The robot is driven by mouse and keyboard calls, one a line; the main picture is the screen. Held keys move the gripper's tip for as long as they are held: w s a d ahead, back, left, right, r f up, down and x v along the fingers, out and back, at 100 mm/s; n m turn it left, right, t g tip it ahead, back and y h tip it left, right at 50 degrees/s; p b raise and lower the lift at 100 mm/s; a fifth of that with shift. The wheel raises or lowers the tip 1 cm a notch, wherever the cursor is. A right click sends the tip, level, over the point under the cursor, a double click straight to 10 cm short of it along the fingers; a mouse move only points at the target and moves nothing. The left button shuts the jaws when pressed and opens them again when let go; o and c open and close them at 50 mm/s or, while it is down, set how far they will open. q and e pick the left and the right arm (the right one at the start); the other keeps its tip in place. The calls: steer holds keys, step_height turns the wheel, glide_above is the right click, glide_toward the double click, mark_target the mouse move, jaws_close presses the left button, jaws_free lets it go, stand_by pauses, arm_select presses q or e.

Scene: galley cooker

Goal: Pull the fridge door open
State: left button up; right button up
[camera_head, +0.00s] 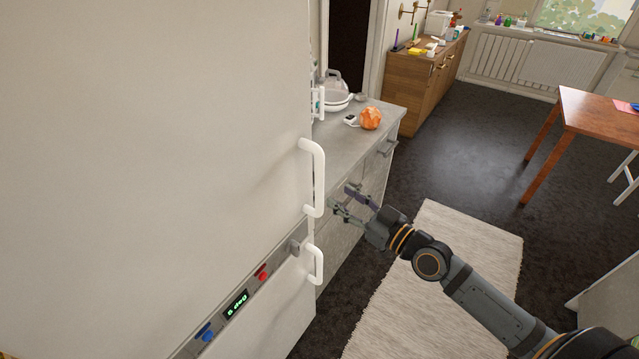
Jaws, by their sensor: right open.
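The white fridge fills the left half of the head view, and its upper door (160,130) sits flush against the panel below. A white upright handle (318,178) is at the upper door's right edge. A smaller white handle (316,266) is on the lower door (285,310). My right gripper (342,198) is open and empty, its fingers pointing left toward the upper handle's lower end, a little to the right of it and apart from it in the picture. My left gripper does not show.
A control strip with a green display (237,304) runs between the doors. A grey counter (385,118) with an orange object (370,118) stands behind my gripper. A pale rug (440,270) lies on the dark floor. A wooden table (600,115) is at right.

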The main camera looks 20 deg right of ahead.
mark_target(323, 184)
steer(key=p+x, duration=0.1)
steer(key=x, duration=0.6)
steer(key=shift+w+a+r, duration=0.15)
steer(key=shift+w+a, duration=0.05)
steer(key=shift+w, duration=0.15)
steer(key=shift+w+a, duration=0.25)
steer(key=shift+w, duration=0.15)
jaws_close()
